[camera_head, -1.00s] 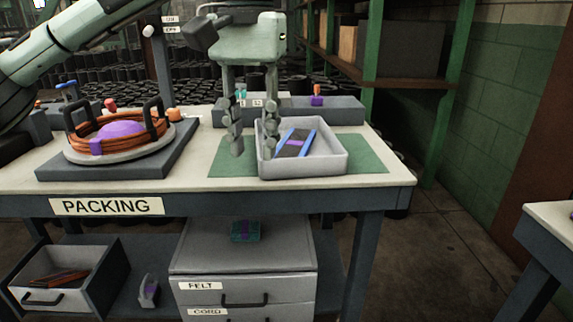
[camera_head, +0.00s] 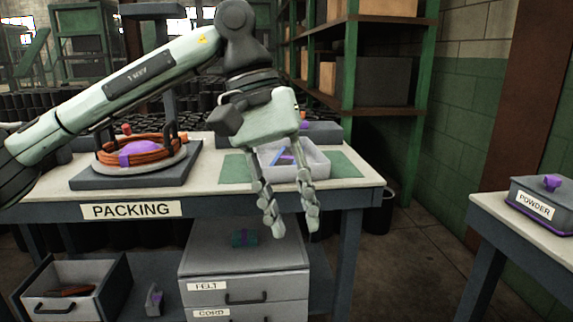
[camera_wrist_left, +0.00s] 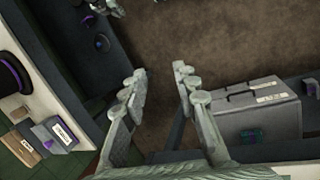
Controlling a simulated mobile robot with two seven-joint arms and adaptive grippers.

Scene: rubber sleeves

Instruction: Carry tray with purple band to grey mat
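On the packing table, a round pale tray (camera_head: 150,169) with two dark handles holds an orange coil and a purple piece. It rests on a dark grey slab (camera_head: 87,181). A white open tray (camera_head: 309,169) sits on a green mat (camera_head: 346,168), with a blue and purple item inside. I cannot tell for sure which is the tray with the purple band, or whether the slab is the grey mat. My left gripper (camera_head: 291,230) is open and empty, in front of the table edge; its fingers show apart in the wrist view (camera_wrist_left: 160,82).
A drawer unit (camera_head: 246,270) stands under the table, with a small green and purple item (camera_head: 244,238) on top. A second table (camera_head: 498,225) at right carries a powder box (camera_head: 537,203). Floor (camera_head: 425,235) between the tables is clear.

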